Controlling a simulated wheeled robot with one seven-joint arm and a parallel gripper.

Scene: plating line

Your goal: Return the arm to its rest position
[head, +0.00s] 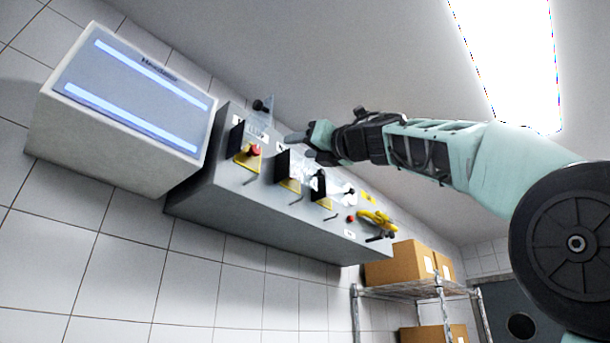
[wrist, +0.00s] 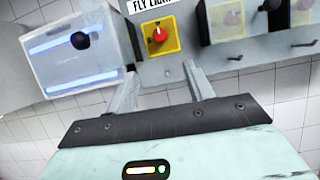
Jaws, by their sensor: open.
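My gripper (head: 298,146) is raised in front of the grey wall-mounted control panel (head: 185,203) in the head view, with my arm reaching in from the right. In the wrist view my gripper (wrist: 160,88) shows two grey fingers spread apart with nothing between them. A red knob on a yellow plate (wrist: 159,35) lies just beyond the fingertips, apart from them as far as I can tell. The same red knob shows in the head view (head: 253,150), left of the gripper.
Cardboard boxes (head: 394,266) sit on a wire shelf (head: 400,290).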

